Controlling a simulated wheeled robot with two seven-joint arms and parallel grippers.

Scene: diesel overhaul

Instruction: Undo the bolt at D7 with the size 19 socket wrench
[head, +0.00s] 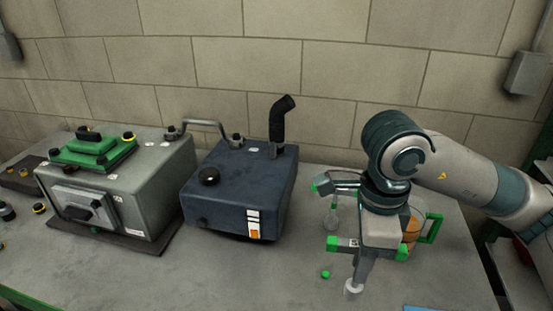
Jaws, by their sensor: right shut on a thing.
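My right gripper (378,240) reaches in from the right, pointing down, and is shut on a T-shaped socket wrench (345,244). The wrench has green ends on its crossbar, and a grey shaft goes down to a pale round end (353,287) low over the table's front right. Its size marking is too small to read. My gripper hides part of the crossbar. I cannot make out a D7 label or tell which bolt it marks. My left gripper is not in view.
A grey housing with a green top plate (92,149) stands at left. A dark blue box (240,190) with a black pipe (282,118) stands mid-table. Other green-ended tools (322,186) and an orange-brown round thing (412,228) are close around my gripper. The front middle table (215,275) is clear.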

